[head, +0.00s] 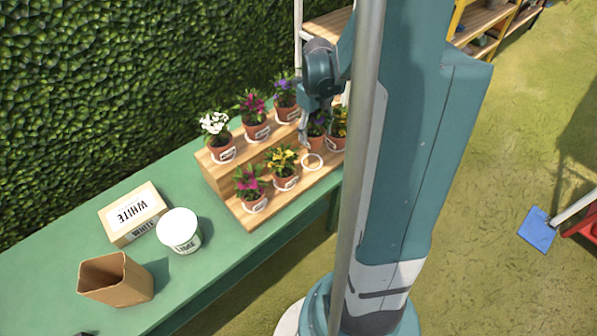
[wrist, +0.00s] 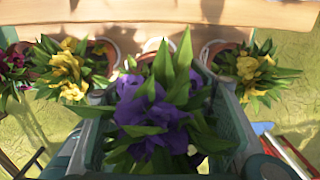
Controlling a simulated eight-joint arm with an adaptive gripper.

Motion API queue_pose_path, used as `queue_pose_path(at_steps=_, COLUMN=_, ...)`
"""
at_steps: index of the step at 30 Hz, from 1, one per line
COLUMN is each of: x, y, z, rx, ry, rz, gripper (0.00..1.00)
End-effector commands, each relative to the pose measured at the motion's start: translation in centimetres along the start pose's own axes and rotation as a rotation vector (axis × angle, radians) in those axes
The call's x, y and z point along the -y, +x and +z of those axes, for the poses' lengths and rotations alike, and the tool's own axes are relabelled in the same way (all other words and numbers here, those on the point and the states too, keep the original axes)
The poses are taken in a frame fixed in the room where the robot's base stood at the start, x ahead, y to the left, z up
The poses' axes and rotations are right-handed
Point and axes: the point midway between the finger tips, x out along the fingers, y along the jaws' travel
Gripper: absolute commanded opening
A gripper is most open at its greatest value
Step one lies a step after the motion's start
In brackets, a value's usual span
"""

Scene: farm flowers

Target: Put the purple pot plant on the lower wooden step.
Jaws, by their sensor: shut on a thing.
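My gripper (head: 308,122) is shut on the purple pot plant (head: 318,128), which it holds upright over the lower wooden step (head: 270,207). In the wrist view the purple flowers and green leaves (wrist: 150,112) fill the space between the fingers, and the leaves hide the pot. An empty white ring (head: 312,161) lies on the lower step in front of the held plant, between two yellow plants. I cannot tell whether the pot touches the step.
Yellow plants (head: 284,163) (head: 339,122) flank the ring, and a magenta plant (head: 250,186) stands at the near end. The upper step holds white (head: 217,128), magenta (head: 253,110) and purple-blue (head: 285,90) plants. A box (head: 133,213), bucket (head: 180,231) and brown container (head: 116,279) stand on the green table.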

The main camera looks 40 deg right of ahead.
Motion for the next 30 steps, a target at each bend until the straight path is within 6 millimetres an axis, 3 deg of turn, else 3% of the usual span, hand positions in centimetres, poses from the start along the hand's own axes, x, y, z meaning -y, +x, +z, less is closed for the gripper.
queue_pose_path(at_steps=8, x=0.0, y=0.6, z=0.0, rx=0.0, ry=0.0, rz=0.0, gripper=0.32)
queue_pose_path(at_steps=21, x=0.0, y=5.2, z=0.0, rx=0.0, ry=0.0, rz=0.0, gripper=0.32)
queue_pose_path(at_steps=30, x=0.0, y=5.8, z=0.0, rx=0.0, ry=0.0, rz=0.0, gripper=0.32)
